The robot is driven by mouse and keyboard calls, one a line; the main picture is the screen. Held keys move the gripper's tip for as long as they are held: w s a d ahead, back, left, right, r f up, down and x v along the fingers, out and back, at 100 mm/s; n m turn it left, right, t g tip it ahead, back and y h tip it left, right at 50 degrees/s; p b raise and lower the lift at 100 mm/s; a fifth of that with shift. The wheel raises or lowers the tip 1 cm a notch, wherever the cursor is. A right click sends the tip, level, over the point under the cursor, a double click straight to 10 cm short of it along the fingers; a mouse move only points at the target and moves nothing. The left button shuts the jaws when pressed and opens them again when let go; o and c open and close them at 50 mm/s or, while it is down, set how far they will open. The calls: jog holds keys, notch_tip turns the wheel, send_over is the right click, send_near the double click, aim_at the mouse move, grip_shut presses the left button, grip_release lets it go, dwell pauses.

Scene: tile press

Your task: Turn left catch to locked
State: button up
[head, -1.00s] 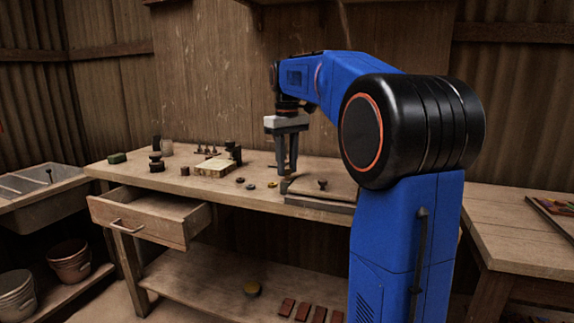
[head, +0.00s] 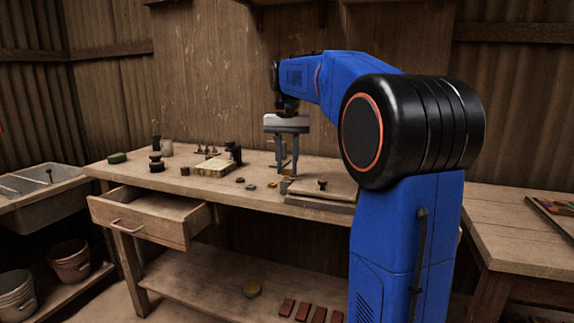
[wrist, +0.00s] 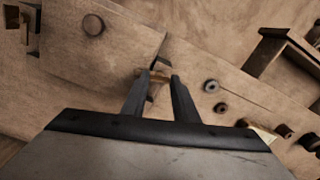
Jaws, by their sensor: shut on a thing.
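The tile press (head: 325,194) is a low wooden board with a dark knob (head: 322,184) on top, at the right part of the workbench. In the wrist view its board (wrist: 90,60) and knob (wrist: 93,25) are at the upper left. My gripper (head: 287,173) points down at the press's left end. In the wrist view my gripper (wrist: 161,78) is shut on a small tan piece, apparently the left catch (wrist: 157,90), between its fingertips. The fingers partly hide the catch, so I cannot tell its exact angle.
Small round pieces (head: 249,187) lie left of the press. A pale block (head: 214,168) and dark jars (head: 156,161) stand farther left. An open drawer (head: 150,215) juts out from the bench front. Red tiles (head: 303,312) lie on the lower shelf.

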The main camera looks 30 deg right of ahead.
dwell(0.4)
jog(key=o, duration=1.1)
jog(key=shift+c, duration=0.2)
jog(key=shift+r, duration=0.1)
notch_tip(320, 180, up, 17)
jog(key=shift+r, duration=0.15)
